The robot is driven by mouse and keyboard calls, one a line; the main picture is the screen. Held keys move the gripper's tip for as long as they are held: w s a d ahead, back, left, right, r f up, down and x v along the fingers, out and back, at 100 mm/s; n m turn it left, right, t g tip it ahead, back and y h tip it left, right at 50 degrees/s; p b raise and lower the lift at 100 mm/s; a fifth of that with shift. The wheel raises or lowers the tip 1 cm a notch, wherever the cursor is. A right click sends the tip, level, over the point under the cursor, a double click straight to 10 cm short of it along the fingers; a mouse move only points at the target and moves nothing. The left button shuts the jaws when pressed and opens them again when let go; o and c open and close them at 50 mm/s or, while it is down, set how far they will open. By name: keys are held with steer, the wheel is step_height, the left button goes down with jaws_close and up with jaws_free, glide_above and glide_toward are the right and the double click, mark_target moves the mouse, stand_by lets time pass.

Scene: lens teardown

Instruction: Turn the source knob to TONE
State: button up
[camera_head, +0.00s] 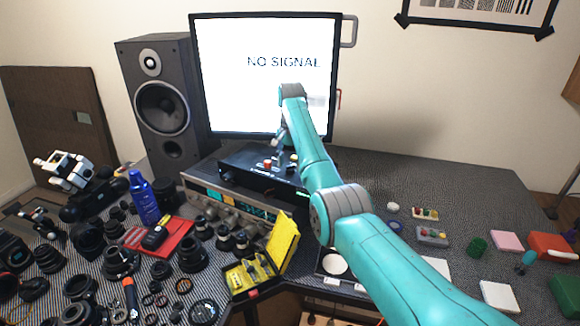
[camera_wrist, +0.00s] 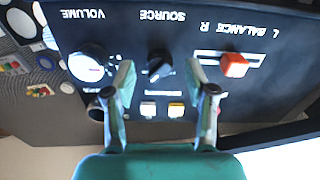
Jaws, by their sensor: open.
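The source knob (camera_wrist: 158,65) is a small black knob under the upside-down label SOURCE on a black control panel (camera_wrist: 130,30). Its pointer direction and a TONE mark cannot be read. My gripper (camera_wrist: 160,78) is open, with one finger on each side of the knob and a visible gap at both sides. In the head view my gripper (camera_head: 281,140) is above the black control box (camera_head: 255,178), in front of the monitor. The knob is not clear there.
Beside the source knob are a silver volume knob (camera_wrist: 88,63) and a red balance slider (camera_wrist: 234,65). White and yellow buttons (camera_wrist: 176,109) sit near the fingers. The monitor (camera_head: 225,75) reads NO SIGNAL. A speaker (camera_head: 160,105) stands at left.

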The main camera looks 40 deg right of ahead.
steer(key=shift+f, duration=0.9)
jaws_close()
